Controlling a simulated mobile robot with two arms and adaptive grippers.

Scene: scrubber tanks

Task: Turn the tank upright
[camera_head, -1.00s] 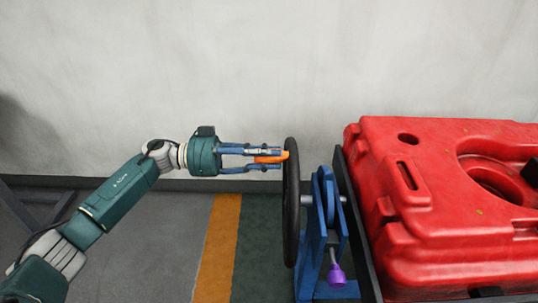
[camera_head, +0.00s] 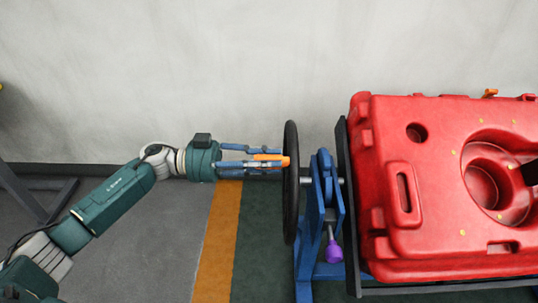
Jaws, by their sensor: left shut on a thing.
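The red tank (camera_head: 385,128) lies at the right on a dark frame (camera_head: 348,200), its face with round recesses and a slot turned partly toward me. A black handwheel (camera_head: 290,190) stands edge-on left of the tank, on a blue stand (camera_head: 312,225). An orange handle (camera_head: 272,158) sticks out to the left from the wheel. My left gripper (camera_head: 268,160) is shut on the orange handle, level with the wheel's upper part. My right gripper is not in view.
A pale wall (camera_head: 250,70) runs behind. The floor with an orange stripe (camera_head: 218,245) is clear left of the stand.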

